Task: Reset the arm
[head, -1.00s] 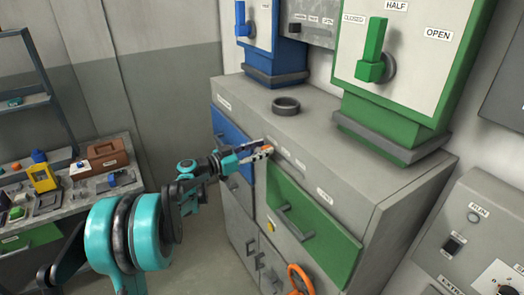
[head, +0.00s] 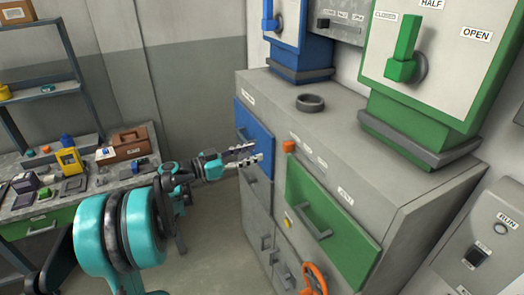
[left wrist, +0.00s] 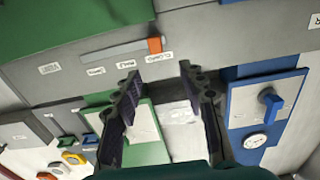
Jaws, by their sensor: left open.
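My left gripper (head: 258,152) is open and empty, held out in front of the grey cabinet's blue drawer. It also shows in the left wrist view (left wrist: 159,73), with nothing between its two fingers. A small orange slider knob (head: 289,146) on the cabinet's front edge is to the right of the fingertips and apart from them. The knob also shows in the left wrist view (left wrist: 154,45), at one end of its slot. My right gripper is not in view.
The grey cabinet (head: 425,205) carries a blue drawer (head: 252,135), a green drawer (head: 345,235) and an orange handwheel (head: 316,278). A dark ring (head: 310,102) lies on top. A cluttered workbench (head: 128,178) stands at left. Floor between is clear.

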